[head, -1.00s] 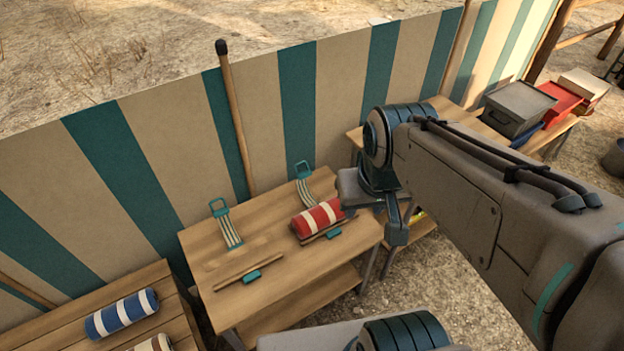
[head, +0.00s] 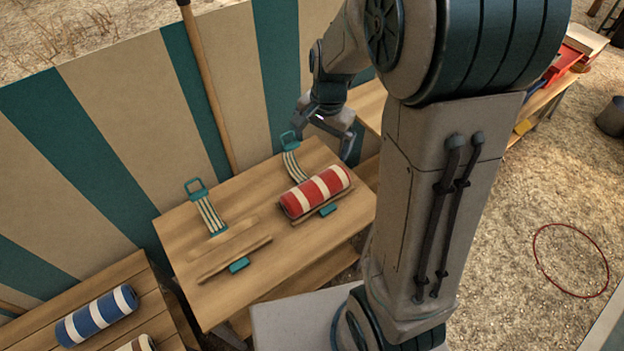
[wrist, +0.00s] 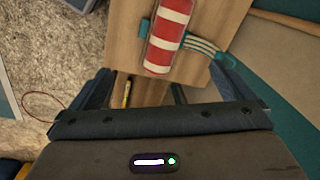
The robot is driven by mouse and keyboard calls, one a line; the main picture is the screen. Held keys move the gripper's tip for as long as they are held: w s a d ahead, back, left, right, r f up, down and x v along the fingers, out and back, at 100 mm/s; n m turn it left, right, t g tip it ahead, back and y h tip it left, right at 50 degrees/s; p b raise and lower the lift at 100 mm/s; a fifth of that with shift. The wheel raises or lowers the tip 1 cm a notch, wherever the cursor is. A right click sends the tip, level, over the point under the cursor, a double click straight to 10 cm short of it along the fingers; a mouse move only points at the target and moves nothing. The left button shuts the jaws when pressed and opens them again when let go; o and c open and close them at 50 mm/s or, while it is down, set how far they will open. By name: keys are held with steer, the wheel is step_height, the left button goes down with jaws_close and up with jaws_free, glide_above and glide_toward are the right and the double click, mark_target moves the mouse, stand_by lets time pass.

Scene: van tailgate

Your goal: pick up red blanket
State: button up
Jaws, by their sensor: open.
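The red blanket (head: 315,191) is a roll with white stripes, lying on the wooden table (head: 240,290) near its right end. It lies beside a wooden bar and a teal-buckled strap (head: 292,158). My gripper (head: 335,130) is open and empty, above and behind the table's back right corner, apart from the blanket. In the wrist view the blanket (wrist: 167,40) shows at the top centre, beyond the open fingers (wrist: 155,85). The strap (wrist: 205,48) shows on its right side there.
A blue striped roll (head: 97,316) lies on a bench at lower left. A striped cloth wall (head: 110,140) and a pole (head: 208,90) stand behind.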

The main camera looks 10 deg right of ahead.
mark_target(316, 183)
steer(key=w+f+m+b, duration=0.1)
steer(key=w+f, duration=0.1)
steer(key=f, duration=0.5)
steer(key=w+f+m+b, duration=0.2)
steer(key=f, duration=0.5)
steer(key=w+f+m+g+b, duration=0.1)
steer(key=w+f, duration=0.1)
steer(key=f, duration=0.6)
steer(key=shift+w+d+m+h, duration=0.15)
steer(key=shift+d+m+h, duration=0.15)
steer(key=shift+w+f+b, duration=0.15)
steer(key=shift+f+b, duration=0.25)
steer(key=shift+f, duration=2.45)
steer(key=c, duration=1.2)
